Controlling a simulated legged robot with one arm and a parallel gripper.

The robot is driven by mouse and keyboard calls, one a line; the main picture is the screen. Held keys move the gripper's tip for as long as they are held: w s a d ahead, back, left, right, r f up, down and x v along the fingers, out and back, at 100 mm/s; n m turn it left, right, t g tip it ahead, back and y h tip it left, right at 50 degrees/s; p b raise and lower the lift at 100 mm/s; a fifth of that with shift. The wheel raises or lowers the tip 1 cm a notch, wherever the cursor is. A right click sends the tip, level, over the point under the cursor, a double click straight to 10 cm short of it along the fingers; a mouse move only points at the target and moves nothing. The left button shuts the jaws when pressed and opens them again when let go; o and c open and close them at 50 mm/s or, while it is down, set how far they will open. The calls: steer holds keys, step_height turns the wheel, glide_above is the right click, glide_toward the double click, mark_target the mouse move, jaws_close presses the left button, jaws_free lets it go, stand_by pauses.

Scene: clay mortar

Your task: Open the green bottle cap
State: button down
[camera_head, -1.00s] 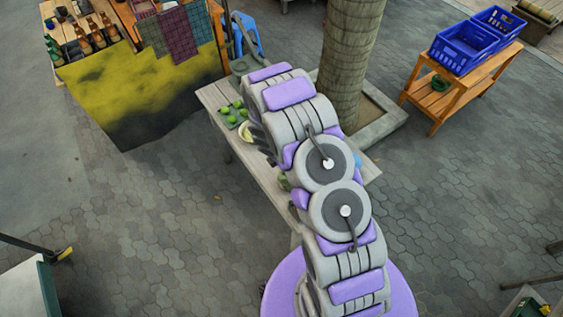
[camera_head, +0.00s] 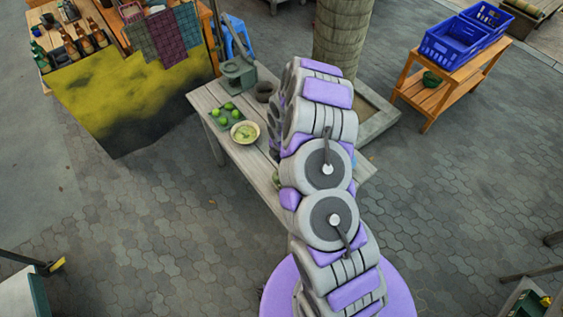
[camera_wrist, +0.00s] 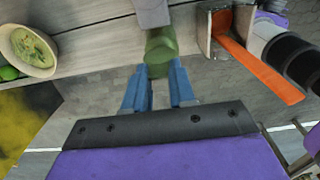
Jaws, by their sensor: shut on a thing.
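In the wrist view, a green rounded piece (camera_wrist: 161,46), seemingly the green bottle or its cap, sits at the tips of my gripper (camera_wrist: 158,78). I cannot tell where the cap ends and the bottle begins. In the head view, my arm hides the gripper and most of what it holds. It reaches over the right part of the wooden table (camera_head: 268,190).
A bowl of green food (camera_head: 245,132), a tray of limes (camera_head: 229,116) and a dark mortar (camera_head: 264,91) stand on the table. An orange strip (camera_wrist: 260,70) lies close right of the held piece. A tree trunk (camera_head: 342,45) rises behind. Open paving lies left.

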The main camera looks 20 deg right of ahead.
steer(key=shift+s+f, duration=0.1)
stand_by(0.3)
steer(key=c, duration=0.9)
jaws_free()
steer(key=shift+a, duration=0.15)
steer(key=shift+r, duration=0.2)
steer(key=shift+w+r+b, duration=0.2)
steer(key=shift+r+b, duration=0.65)
steer(key=shift+r, duration=7.7)
